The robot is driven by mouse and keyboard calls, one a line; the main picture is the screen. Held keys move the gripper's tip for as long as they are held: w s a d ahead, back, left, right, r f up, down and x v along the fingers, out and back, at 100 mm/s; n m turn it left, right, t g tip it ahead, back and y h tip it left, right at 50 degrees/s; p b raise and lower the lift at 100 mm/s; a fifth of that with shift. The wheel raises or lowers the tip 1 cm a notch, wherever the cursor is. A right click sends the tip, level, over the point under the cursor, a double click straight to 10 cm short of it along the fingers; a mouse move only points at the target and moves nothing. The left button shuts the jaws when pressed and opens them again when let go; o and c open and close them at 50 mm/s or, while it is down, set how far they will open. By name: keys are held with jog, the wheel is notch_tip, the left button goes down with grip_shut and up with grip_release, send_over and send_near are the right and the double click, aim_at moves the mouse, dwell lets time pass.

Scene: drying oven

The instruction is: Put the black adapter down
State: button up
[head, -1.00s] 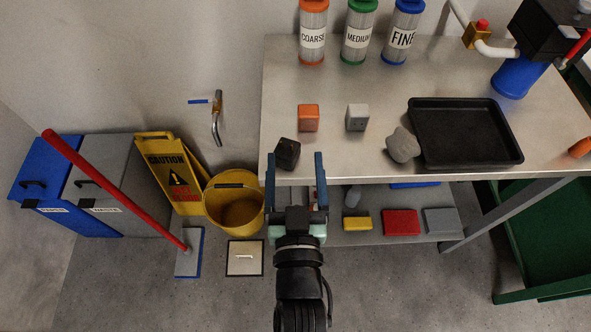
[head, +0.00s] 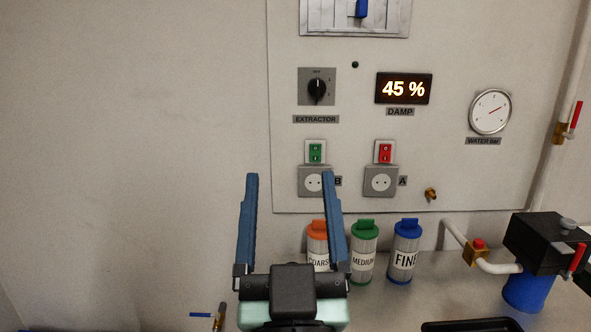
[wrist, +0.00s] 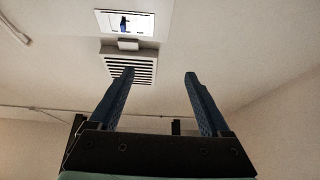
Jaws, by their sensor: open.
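My gripper (head: 291,178) is raised in front of the wall, its two blue fingers spread apart with nothing between them. The wrist view also shows my gripper (wrist: 157,75) open and empty, pointing up toward the ceiling. The black adapter cannot be made out in either view now. The front part of the table is out of the head view.
Filter canisters labelled coarse (head: 318,255), medium (head: 364,262) and fine (head: 404,262) stand at the wall. A black tray (head: 472,325) shows at the bottom edge. Sockets B (head: 314,182) and A (head: 380,182) sit on the panel.

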jog(key=s+r+t, duration=0.1)
jog(key=s+r, duration=0.3)
jog(key=r, duration=0.4)
jog(key=s+r+t, duration=0.2)
jog(key=s+r, duration=0.1)
jog(key=r, duration=0.5)
jog(key=shift+s+d+r+m+t+h, duration=0.25)
jog(key=shift+s+r+m+t+h, duration=0.05)
jog(key=shift+s+r+h, duration=0.1)
notch_tip(320, 180, up, 11)
jog(key=p, duration=1.1)
